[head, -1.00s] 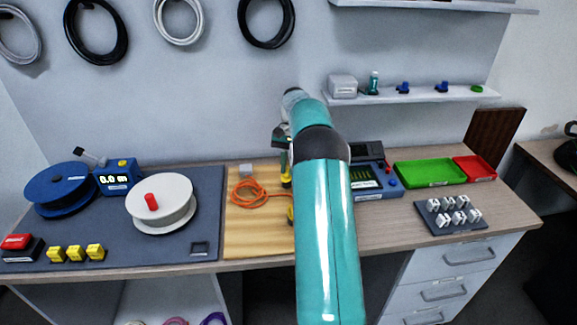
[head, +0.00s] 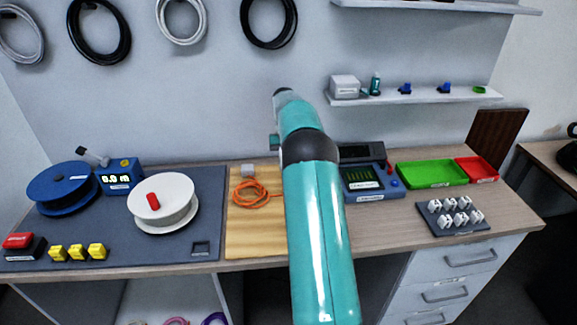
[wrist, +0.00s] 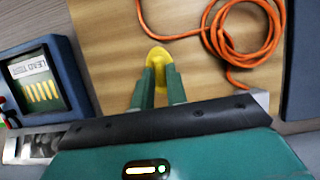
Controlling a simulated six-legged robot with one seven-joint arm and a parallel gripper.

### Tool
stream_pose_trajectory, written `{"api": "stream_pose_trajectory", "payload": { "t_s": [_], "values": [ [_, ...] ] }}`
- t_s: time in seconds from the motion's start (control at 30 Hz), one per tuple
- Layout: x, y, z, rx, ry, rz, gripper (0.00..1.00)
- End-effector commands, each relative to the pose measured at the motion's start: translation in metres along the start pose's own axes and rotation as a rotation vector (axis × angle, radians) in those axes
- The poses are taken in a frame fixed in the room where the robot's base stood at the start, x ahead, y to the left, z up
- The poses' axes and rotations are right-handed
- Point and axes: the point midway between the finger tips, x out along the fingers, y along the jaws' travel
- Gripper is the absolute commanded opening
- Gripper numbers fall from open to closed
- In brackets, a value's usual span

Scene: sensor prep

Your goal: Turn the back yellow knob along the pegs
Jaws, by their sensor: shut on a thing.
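A yellow knob (wrist: 158,53) shows in the wrist view above the wooden board (wrist: 110,35). My gripper (wrist: 158,68) is shut on it, with one green finger on each side. The fingers cover part of the knob, and I cannot tell from this view whether it is the back one. No pegs can be made out.
An orange cable (wrist: 220,40) lies coiled beside the gripper on the board. A blue-grey device (head: 365,180) stands on the other side. A white spool (head: 175,212) and a small grey block (head: 247,170) are further left.

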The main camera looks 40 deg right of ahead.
Motion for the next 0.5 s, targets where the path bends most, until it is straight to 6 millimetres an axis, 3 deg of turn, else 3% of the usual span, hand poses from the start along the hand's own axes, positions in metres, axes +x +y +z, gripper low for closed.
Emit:
{"api": "stream_pose_trajectory", "payload": {
  "t_s": [0.17, 0.2, 0.3, 0.5],
  "values": [
    [-0.0017, 0.0004, -0.0003, 0.000, 0.005, 0.001, 0.00],
    [-0.0017, 0.0004, -0.0003, 0.000, 0.005, 0.001, 0.20],
    [-0.0013, 0.0003, -0.0003, 0.000, 0.004, 0.000, 0.36],
    [-0.0007, 0.0002, -0.0002, 0.001, 0.002, 0.000, 0.36]
  ]
}}
